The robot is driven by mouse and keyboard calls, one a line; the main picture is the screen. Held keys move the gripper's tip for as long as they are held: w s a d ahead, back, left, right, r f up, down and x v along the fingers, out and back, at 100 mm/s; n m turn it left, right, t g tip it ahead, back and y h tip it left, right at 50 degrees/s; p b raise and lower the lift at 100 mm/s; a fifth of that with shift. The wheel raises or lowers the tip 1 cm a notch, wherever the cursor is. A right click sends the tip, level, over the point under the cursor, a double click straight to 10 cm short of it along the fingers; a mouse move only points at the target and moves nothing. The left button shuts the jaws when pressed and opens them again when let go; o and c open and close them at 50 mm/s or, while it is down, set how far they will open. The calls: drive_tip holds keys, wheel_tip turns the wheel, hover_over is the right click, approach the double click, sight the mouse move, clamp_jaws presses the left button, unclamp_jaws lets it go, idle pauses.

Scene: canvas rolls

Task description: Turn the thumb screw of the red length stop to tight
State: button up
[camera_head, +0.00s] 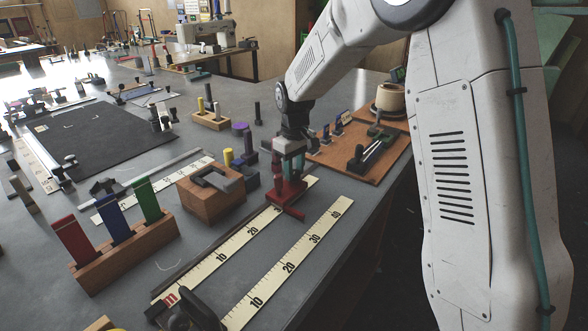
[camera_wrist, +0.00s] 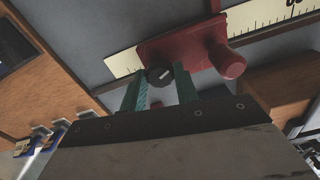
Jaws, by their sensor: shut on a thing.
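The red length stop (camera_head: 288,192) sits at the far end of the scale strips near the table's right edge. In the wrist view the red length stop (camera_wrist: 185,42) shows its plate and a round red post (camera_wrist: 228,62). Its dark thumb screw (camera_wrist: 160,76) has a pale mark on its head and sits between my green fingertips. My gripper (camera_head: 289,150) points down over the stop; in the wrist view my gripper (camera_wrist: 161,84) is shut on the thumb screw. The screw's lower part is hidden, and its tightness cannot be told.
A wooden board with tools (camera_head: 365,150) lies to the right. Numbered scale strips (camera_head: 290,262) run toward the front. A rack with red, blue and green tabs (camera_head: 125,250) stands front left.

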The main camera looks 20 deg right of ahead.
drive_tip(key=m, duration=0.4)
drive_tip(key=shift+m, duration=0.3)
drive_tip(key=m, duration=0.4)
drive_tip(key=shift+m, duration=0.3)
drive_tip(key=m, duration=0.4)
drive_tip(key=shift+m, duration=0.3)
drive_tip(key=m, duration=0.4)
drive_tip(key=shift+m, duration=0.3)
drive_tip(key=o, duration=1)
drive_tip(key=shift+r, duration=0.1)
